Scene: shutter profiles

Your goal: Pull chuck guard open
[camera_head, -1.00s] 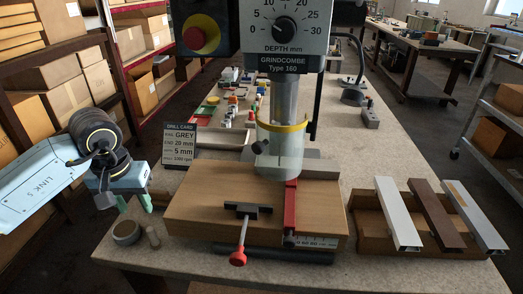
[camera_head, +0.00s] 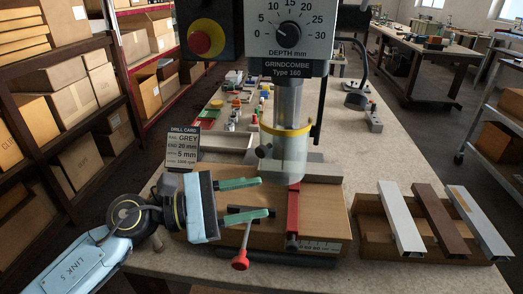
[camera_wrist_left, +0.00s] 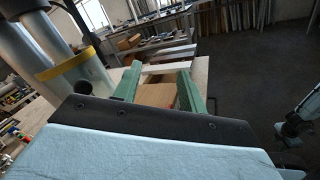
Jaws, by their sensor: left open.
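The chuck guard (camera_head: 284,152) is a clear cylinder with a yellow top band, around the drill's chuck above the wooden block. A dark knob (camera_head: 262,151) sticks out on its left side. In the left wrist view the guard (camera_wrist_left: 76,75) is at the upper left, beside the fingers. My left gripper (camera_head: 264,197) is open and empty, its green fingers pointing right, in front of and below the guard, over the block. The fingers also show in the left wrist view (camera_wrist_left: 160,90), apart from the guard.
A red clamp bar (camera_head: 293,210) and a red-knobbed handle (camera_head: 240,262) sit at the wooden block (camera_head: 325,205). A drill card (camera_head: 182,148) stands behind my left wrist. A wooden rack (camera_head: 372,238) holds white and brown profiles at right.

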